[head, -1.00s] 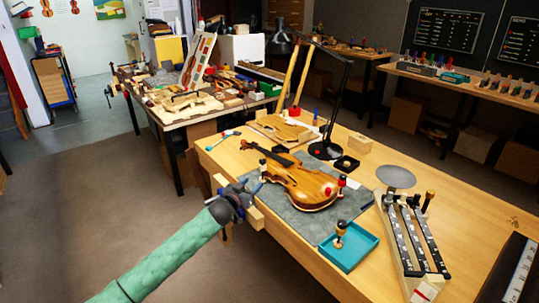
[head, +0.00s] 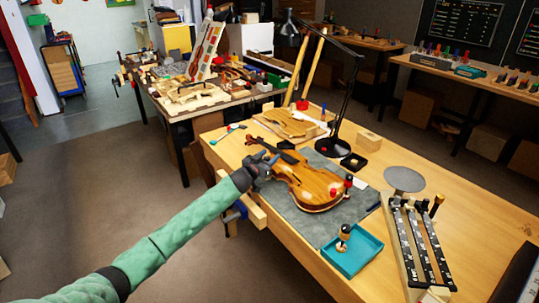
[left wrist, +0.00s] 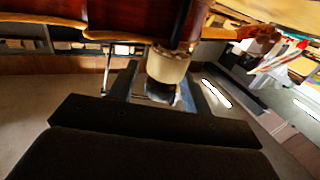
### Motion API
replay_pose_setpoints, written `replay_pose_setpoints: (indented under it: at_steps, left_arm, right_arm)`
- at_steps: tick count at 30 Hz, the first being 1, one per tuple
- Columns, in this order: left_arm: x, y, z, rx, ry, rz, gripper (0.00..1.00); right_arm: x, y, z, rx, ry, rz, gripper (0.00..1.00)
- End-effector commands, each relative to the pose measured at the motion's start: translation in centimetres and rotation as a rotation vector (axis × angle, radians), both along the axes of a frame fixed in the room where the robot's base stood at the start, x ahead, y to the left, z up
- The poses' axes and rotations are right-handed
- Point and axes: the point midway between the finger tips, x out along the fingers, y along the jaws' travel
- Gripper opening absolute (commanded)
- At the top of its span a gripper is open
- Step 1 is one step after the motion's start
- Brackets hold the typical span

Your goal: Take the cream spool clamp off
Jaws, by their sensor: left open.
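The violin (head: 312,184) lies on a grey mat on the bench. The cream spool clamp (left wrist: 168,66) sits at the violin's edge in the left wrist view, below the red-brown body. My left gripper (head: 265,165) is at the violin's left edge in the head view and hides that clamp there. In the left wrist view its open fingers (left wrist: 160,84) stand on either side of the clamp's lower part; contact is not clear. A red clamp (head: 335,192) and a dark clamp (head: 348,181) stand at the violin's right edge. My right gripper is out of view.
A teal tray (head: 370,262) near the bench's front edge holds a cream-and-black spool clamp (head: 344,233). A black lamp (head: 335,147) stands behind the violin. A rack with dark strips (head: 420,245) and a grey disc (head: 404,180) are to the right. Bare wood surrounds them.

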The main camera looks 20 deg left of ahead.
Motion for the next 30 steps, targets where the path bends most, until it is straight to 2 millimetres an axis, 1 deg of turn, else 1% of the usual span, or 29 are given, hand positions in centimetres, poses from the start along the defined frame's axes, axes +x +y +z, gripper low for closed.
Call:
replay_pose_setpoints:
  at_steps: [4,12,13,17,18,19,20,27,30]
  left_arm:
    - [0.73,-0.24,0.09,0.0,0.0,0.0,0.49]
    - [0.84,-0.25,0.0,0.0,0.0,0.0,0.49]
    - [0.83,-0.25,0.0,0.0,0.0,0.0,0.47]
    - [0.83,-0.25,0.0,0.0,0.0,0.0,0.21]
    - [0.83,-0.25,0.01,0.0,0.0,0.0,0.13]
    - [0.82,-0.24,0.0,0.0,0.0,0.0,0.07]
    - [0.82,-0.24,0.0,0.0,0.0,0.0,0.04]
    - [0.82,-0.25,-0.06,-0.001,0.0,0.01,0.03]
    - [0.81,-0.3,-0.14,-0.003,0.0,0.025,0.03]
  right_arm:
    - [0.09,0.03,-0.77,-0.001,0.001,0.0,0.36]
    - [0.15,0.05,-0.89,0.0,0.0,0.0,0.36]
    - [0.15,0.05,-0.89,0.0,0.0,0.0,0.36]
    - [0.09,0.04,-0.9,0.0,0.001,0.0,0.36]
    - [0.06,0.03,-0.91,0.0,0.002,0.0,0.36]
    - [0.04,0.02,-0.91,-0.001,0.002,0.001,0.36]
    - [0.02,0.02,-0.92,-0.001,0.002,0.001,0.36]
    - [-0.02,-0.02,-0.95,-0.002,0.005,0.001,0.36]
    - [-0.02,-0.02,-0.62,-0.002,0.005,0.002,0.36]
